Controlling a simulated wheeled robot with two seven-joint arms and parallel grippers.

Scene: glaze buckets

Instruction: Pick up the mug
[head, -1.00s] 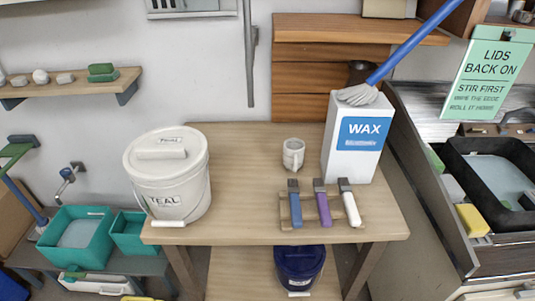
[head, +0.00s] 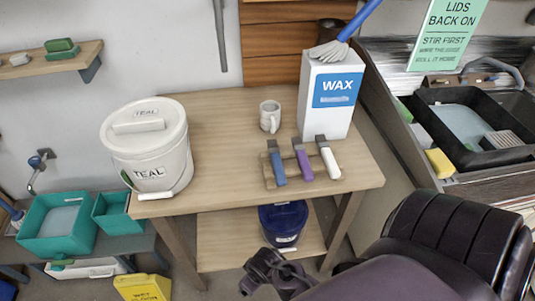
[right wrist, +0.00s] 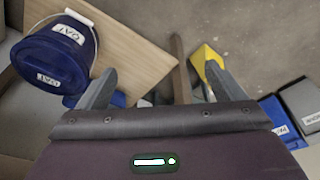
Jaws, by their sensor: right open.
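The mug (head: 269,116) is small, pale grey and upright on the wooden table (head: 218,108), left of the white wax box (head: 335,98) and behind the row of brushes. Its handle faces toward the front right. My right gripper (head: 268,275) is low in front of the table, below the tabletop and well apart from the mug. In the right wrist view my right gripper (right wrist: 158,88) is open and empty, with its two fingers spread. The mug is not in the right wrist view. My left gripper is not in view.
A white TEAL bucket (head: 148,150) stands at the table's left. Brushes with blue, purple and white handles lie on a wooden rack (head: 265,170) in front of the mug. A blue bucket (head: 283,222) sits on the lower shelf, near my right gripper. A blue-handled mop (head: 352,25) rests on the wax box.

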